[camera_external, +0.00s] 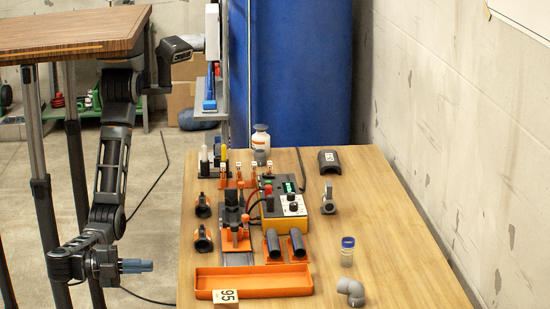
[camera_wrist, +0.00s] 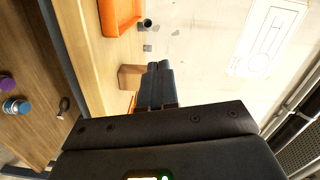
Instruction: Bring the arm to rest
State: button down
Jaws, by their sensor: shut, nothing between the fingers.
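My arm hangs down at the left in the external view, beside the left edge of the wooden workbench (camera_external: 400,250). My gripper (camera_external: 148,266) points right, level and low, apart from the bench and its things. Its blue-grey fingers are together with nothing between them. They also show closed in the wrist view (camera_wrist: 160,72), in front of the pale wall.
An orange tray (camera_external: 253,271) and a block marked 95 (camera_external: 225,299) lie near the bench's left side. A grey pipe elbow (camera_external: 351,291), a clear blue-topped jar (camera_external: 347,252) and an orange-and-black fixture (camera_external: 236,222) stand there. A brown tabletop (camera_external: 70,32) is at upper left.

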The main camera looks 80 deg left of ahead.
jog(key=s+d+f+m+g+h+b, duration=0.1)
jog(key=s+d+f+m+g+h, duration=0.1)
jog(key=s+d+f+m+h, duration=0.25)
jog(key=w+a+f+g+h, duration=0.2)
jog(key=w+f+h, duration=0.1)
jog(key=w+f, duration=0.4)
jog(key=w+a+f+g+p, duration=0.25)
jog(key=w+a+f, duration=0.35)
jog(key=a+f, duration=0.4)
jog(key=a+f+n+g+p, duration=0.15)
jog(key=a+f, duration=0.25)
jog(key=a, duration=0.4)
jog(key=a+f+n+g+b, duration=0.1)
jog(key=a+f+n+g, duration=0.2)
jog(key=a, duration=0.4)
jog(key=s+a+r+n+t+p, duration=0.1)
jog(key=s+a+r+n, duration=0.25)
jog(key=a, duration=0.35)
jog(key=s+a+r+n+t+p, duration=0.1)
jog(key=s+a+r+n+p, duration=0.15)
jog(key=a+r+n, duration=0.4)
jog(key=a+r+n+t+y+p, duration=0.2)
jog(key=a+r+n+t+y, duration=0.2)
jog(key=a+r, duration=1.5)
jog(key=shift+w+a+r+n+t+y, duration=0.15)
jog(key=shift+a+r+n+t+y, duration=0.15)
jog(key=shift+t+y, duration=0.9)
